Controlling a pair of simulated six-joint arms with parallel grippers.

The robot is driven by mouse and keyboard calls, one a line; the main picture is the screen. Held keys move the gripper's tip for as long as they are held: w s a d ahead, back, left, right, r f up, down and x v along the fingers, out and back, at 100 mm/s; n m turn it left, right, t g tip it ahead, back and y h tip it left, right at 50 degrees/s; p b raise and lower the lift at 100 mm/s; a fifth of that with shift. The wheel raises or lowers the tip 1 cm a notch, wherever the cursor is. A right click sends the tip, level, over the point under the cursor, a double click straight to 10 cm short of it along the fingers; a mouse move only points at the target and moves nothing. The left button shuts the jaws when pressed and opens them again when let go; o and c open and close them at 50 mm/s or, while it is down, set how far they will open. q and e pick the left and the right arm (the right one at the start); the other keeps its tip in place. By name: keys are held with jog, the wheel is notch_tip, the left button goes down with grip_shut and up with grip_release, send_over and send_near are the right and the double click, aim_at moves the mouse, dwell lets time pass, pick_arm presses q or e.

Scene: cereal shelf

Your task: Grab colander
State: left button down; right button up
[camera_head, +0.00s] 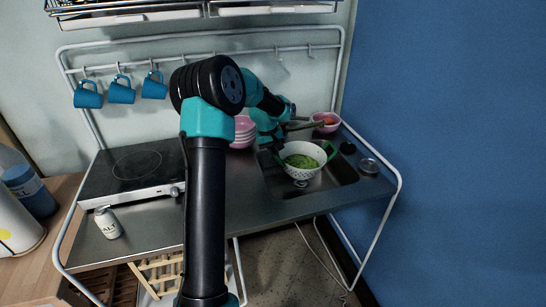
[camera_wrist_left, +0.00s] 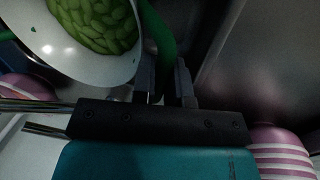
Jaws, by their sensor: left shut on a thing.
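The white colander (camera_head: 301,173) with green handles sits at the sink (camera_head: 345,172) in the head view and holds green pods (camera_head: 301,161). It also shows at the upper left of the left wrist view (camera_wrist_left: 92,68). My left gripper (camera_wrist_left: 166,85) is shut on the colander's near green handle (camera_wrist_left: 160,40); its fingers stand on either side of it. In the head view my left gripper (camera_head: 279,150) is at the colander's left side, partly hidden by my arm. Whether the colander touches the sink bottom I cannot tell. My right gripper is not in view.
Pink bowls (camera_head: 243,133) stand left of the sink, and a pink bowl (camera_head: 325,121) stands behind it. A faucet (camera_head: 308,126) reaches over near the colander. A hotplate (camera_head: 135,168), a white bottle (camera_head: 107,223) and hanging blue mugs (camera_head: 121,91) are further left.

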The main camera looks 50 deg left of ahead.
pick_arm(q)
jog(key=shift+r, duration=1.1)
jog(key=shift+r, duration=0.1)
